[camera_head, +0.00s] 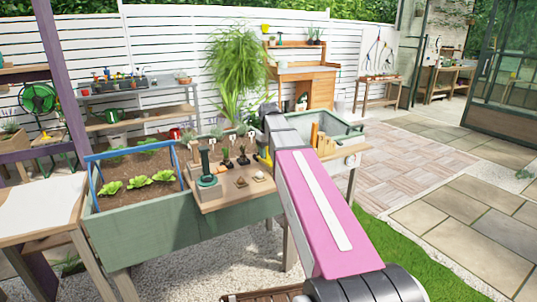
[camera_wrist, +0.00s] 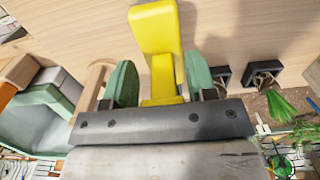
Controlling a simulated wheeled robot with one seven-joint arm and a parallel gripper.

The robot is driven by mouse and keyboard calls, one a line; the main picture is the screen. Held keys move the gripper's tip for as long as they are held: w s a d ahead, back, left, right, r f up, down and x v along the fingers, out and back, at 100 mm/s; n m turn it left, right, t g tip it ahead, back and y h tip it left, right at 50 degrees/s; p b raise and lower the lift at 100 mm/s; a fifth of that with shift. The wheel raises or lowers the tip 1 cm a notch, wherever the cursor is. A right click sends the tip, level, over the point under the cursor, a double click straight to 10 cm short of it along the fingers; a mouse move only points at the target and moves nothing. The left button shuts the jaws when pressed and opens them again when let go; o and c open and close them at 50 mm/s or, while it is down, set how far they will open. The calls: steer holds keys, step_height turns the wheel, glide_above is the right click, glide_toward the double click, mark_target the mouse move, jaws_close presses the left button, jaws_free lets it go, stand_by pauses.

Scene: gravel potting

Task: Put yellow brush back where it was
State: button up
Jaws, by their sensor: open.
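The yellow brush (camera_wrist: 155,28) is in the upper middle of the wrist view, against the light wooden board (camera_wrist: 232,20). Its lower part runs between the two green fingers of my gripper (camera_wrist: 160,80). The fingers are open, with a clear gap on the left of the brush and a narrower one on the right. In the camera_head view a bit of the yellow brush (camera_head: 264,157) shows at the right of the wooden board (camera_head: 210,199), beside my pink arm. My arm hides the fingers there. I cannot tell whether the brush touches the board.
Small black pots (camera_wrist: 262,72) with plants are right of my gripper in the wrist view. A planter bed (camera_head: 145,229) with lettuces lies further left. Wooden pieces (camera_head: 322,141) and a grey-green tub (camera_head: 335,125) are right of my arm.

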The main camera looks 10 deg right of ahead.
step_height(320, 180, up, 12)
steer(key=shift+f, duration=0.1)
stand_by(0.4)
